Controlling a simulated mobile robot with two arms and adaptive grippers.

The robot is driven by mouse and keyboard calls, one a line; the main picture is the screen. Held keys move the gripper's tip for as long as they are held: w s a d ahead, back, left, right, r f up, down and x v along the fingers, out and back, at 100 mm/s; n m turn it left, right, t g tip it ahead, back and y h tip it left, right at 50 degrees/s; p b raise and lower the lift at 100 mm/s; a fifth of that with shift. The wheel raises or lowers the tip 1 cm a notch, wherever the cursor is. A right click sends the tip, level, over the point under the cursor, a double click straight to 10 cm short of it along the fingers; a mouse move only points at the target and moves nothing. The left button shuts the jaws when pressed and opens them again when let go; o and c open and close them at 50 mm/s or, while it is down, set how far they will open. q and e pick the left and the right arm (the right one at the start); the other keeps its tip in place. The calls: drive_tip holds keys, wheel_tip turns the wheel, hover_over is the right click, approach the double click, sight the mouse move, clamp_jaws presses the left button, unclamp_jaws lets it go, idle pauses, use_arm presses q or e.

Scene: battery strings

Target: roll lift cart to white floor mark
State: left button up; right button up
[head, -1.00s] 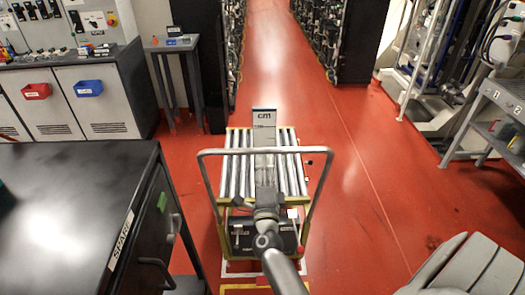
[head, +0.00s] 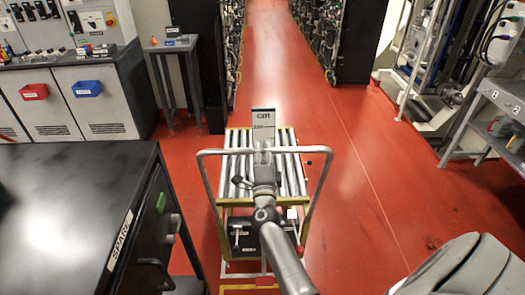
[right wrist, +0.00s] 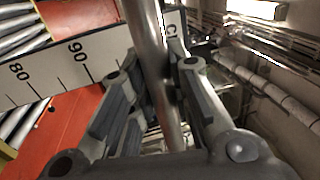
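The lift cart (head: 233,204) has a yellow frame, a top of metal rollers and a grey push handle (head: 207,180). It stands on the red floor in the lower middle of the head view. My right gripper (head: 263,158) is at the middle of the handle's top bar. In the right wrist view the metal bar (right wrist: 150,40) runs between the fingers, and they appear shut on it. A pale line (head: 228,271) shows on the floor by the cart's near end; I cannot tell whether it is the white floor mark. My left gripper is out of view.
A black cabinet (head: 75,190) stands close on the cart's left. A small grey table (head: 170,44) stands further back. A red aisle (head: 280,60) runs between dark racks ahead. Open floor (head: 370,200) lies on the right, before a grey shelf unit (head: 500,95).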

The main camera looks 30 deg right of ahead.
clamp_jaws()
drive_tip(key=shift+s+a+f, duration=0.25)
drive_tip(key=shift+s+f, duration=0.05)
drive_tip(key=shift+s, duration=0.05)
drive_tip(key=shift+s+a+r, duration=0.2)
drive_tip(key=shift+s+r, duration=0.05)
drive_tip(key=shift+s, duration=0.1)
drive_tip(key=shift+o, duration=1.8)
unclamp_jaws()
drive_tip(key=shift+o, duration=1.6)
drive_tip(key=shift+w+d, duration=0.1)
drive_tip(key=shift+w, duration=0.05)
